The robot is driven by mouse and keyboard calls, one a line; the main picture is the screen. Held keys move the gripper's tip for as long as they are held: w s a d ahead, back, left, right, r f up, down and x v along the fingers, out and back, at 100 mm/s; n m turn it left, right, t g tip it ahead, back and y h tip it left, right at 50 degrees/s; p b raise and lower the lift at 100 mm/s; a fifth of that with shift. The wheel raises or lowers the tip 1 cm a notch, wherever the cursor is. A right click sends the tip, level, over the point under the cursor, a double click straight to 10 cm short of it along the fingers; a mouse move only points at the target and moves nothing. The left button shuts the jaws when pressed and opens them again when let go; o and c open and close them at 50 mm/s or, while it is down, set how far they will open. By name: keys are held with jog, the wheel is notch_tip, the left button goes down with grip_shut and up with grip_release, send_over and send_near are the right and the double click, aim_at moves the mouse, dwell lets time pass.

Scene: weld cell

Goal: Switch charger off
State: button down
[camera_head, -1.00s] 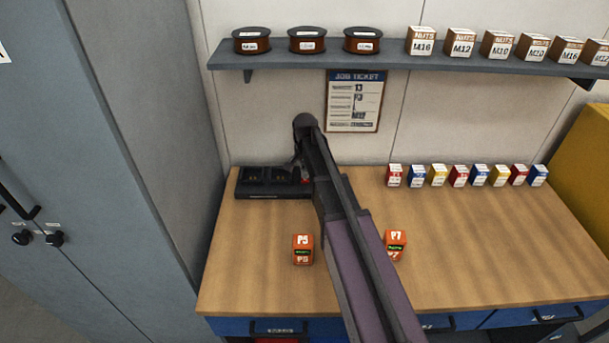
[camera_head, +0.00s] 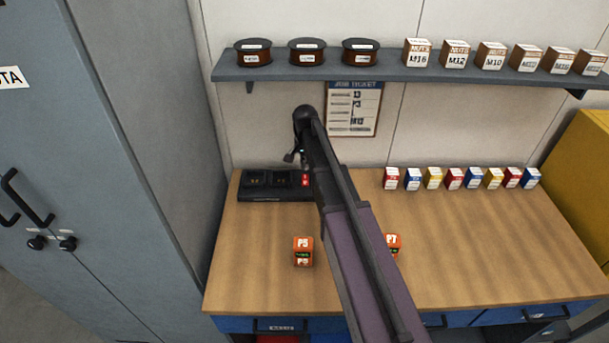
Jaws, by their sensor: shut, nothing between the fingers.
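The black charger (camera_head: 265,194) lies at the back left of the wooden bench. It has two dark bays, and a red switch (camera_head: 305,180) shows at its right end, beside my arm. My gripper (camera_head: 291,157) is shut and empty, small in the view, just above the charger's right part and apart from it. My arm hides whatever lies right of the switch. The switch's position is too small to tell.
Orange packs P5 (camera_head: 303,251) and P7 (camera_head: 392,245) stand on the bench (camera_head: 470,245); my arm partly covers P7. Several small coloured boxes (camera_head: 455,179) line the back. A shelf (camera_head: 330,71) with spools and nut boxes hangs above. A grey cabinet (camera_head: 120,130) stands left.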

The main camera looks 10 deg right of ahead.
jog(key=shift+r+p, duration=0.55)
jog(key=shift+r, duration=0.2)
jog(key=s+n, duration=0.8)
jog(key=s, duration=1.5)
jog(key=shift+s, duration=0.15)
jog(key=shift+s, duration=0.1)
